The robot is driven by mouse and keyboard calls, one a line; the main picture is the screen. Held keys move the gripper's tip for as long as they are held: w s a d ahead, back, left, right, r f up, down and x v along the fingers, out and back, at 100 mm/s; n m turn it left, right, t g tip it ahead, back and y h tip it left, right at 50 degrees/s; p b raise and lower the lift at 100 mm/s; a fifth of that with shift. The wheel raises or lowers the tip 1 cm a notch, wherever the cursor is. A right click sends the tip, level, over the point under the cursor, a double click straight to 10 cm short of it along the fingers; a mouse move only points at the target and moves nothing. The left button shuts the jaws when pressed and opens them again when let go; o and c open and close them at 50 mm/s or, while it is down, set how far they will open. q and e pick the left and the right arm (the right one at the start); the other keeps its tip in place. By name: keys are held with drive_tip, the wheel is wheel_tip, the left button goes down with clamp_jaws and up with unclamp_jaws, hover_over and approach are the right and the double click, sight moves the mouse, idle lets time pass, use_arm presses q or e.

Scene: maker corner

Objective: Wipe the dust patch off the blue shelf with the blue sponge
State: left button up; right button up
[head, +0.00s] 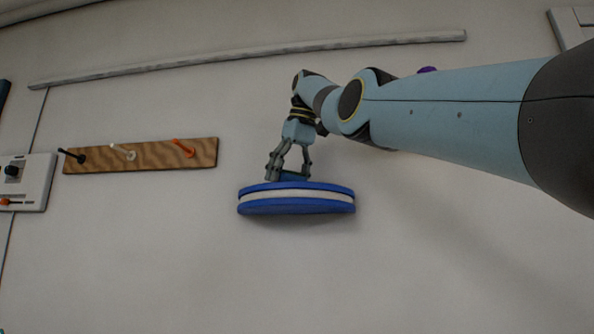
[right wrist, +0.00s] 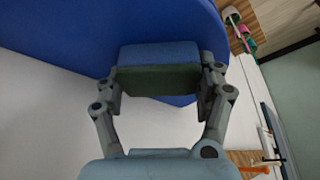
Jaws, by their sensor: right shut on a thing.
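The blue shelf (head: 296,207) with a white band along its edge juts from the white wall in the middle of the head view. Its flat blue top fills the upper left of the right wrist view (right wrist: 85,30). My right gripper (head: 288,176) is shut on the blue sponge (right wrist: 160,54), which has a dark green layer. The sponge is at the shelf's top; whether it touches is hard to tell. In the head view the sponge (head: 293,176) is partly hidden by the fingers. I see no dust patch in either view. My left gripper is not in view.
A wooden peg rail (head: 140,156) with black, white and orange pegs is on the wall left of the shelf. A white panel with a knob (head: 24,183) is at the far left. A long pale rail (head: 250,55) runs above. The wall below the shelf is clear.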

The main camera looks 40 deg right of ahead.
drive_tip(key=shift+w+a+r+p, duration=0.1)
drive_tip(key=shift+w+a+p, duration=0.15)
drive_tip(key=shift+p, duration=0.25)
drive_tip(key=shift+w+a+p, duration=0.55)
drive_tip(key=shift+w+p, duration=0.05)
drive_tip(key=shift+p, duration=0.15)
drive_tip(key=shift+w+a, duration=0.3)
drive_tip(key=shift+w, duration=0.1)
drive_tip(key=shift+w+a+p, duration=0.15)
drive_tip(key=shift+w+p, duration=0.05)
drive_tip(key=shift+p, duration=0.55)
drive_tip(key=shift+w+a+r+p, duration=0.1)
drive_tip(key=shift+w+a+p, duration=0.45)
drive_tip(key=shift+p, duration=0.35)
drive_tip(key=shift+w+a+p, duration=0.2)
drive_tip(key=shift+w+p, duration=0.1)
drive_tip(key=shift+w, duration=0.05)
drive_tip(key=shift+w+a+f, duration=0.1)
drive_tip(key=shift+w+f, duration=0.05)
drive_tip(key=shift+f, duration=0.05)
